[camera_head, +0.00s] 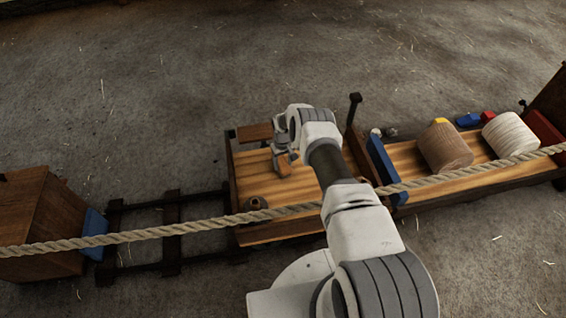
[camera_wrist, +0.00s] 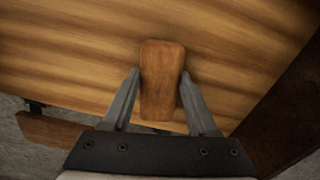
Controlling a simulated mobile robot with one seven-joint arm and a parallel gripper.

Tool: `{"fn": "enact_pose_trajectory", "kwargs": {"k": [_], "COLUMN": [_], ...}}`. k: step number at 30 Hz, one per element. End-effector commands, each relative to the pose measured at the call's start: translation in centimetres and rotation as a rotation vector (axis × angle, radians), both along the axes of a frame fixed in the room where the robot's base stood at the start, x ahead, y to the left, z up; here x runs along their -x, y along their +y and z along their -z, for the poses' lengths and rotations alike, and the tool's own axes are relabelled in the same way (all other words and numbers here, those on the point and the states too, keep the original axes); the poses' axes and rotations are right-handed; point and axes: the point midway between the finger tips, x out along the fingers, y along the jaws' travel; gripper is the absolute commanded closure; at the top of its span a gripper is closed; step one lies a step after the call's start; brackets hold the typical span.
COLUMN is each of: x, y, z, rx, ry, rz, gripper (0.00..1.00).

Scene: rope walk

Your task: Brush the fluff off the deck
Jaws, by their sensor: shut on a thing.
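My gripper (camera_head: 284,160) is over the deck (camera_head: 262,182), the yellowish plank floor of a low wooden cart. In the wrist view my gripper (camera_wrist: 160,92) is shut on a brown wooden piece, which looks like the handle of a brush (camera_wrist: 162,75). The fingers stand on either side of it, and bare deck planks (camera_wrist: 80,50) show around it. Any bristles are hidden, so I cannot tell whether they touch the deck. I cannot make out any fluff in either view.
A rope (camera_head: 150,235) runs across the front of the cart. A dark post (camera_head: 353,112) stands behind my arm. To the right, a second cart carries a brown spool (camera_head: 445,148) and a white spool (camera_head: 510,135). A wooden box (camera_head: 38,222) stands left, beyond rails.

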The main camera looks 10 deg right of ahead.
Motion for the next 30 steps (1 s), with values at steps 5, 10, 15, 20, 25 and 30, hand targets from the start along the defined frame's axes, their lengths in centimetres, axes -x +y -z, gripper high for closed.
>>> {"fn": "enact_pose_trajectory", "kwargs": {"k": [5,10,15,20,25,30], "x": [0.4,1.8,3.3,4.0,4.1,4.1], "y": [0.0,0.0,0.0,0.0,0.0,0.0], "z": [-0.4,-0.5,-0.3,0.0,0.2,0.1], "rx": [0.0,0.0,0.0,0.001,0.0,0.0], "ry": [0.002,0.002,0.002,0.001,0.001,0.002], "rz": [-0.001,-0.001,-0.001,-0.001,-0.001,-0.001], "gripper": [1.0,1.0,1.0,1.0,1.0,1.0]}}
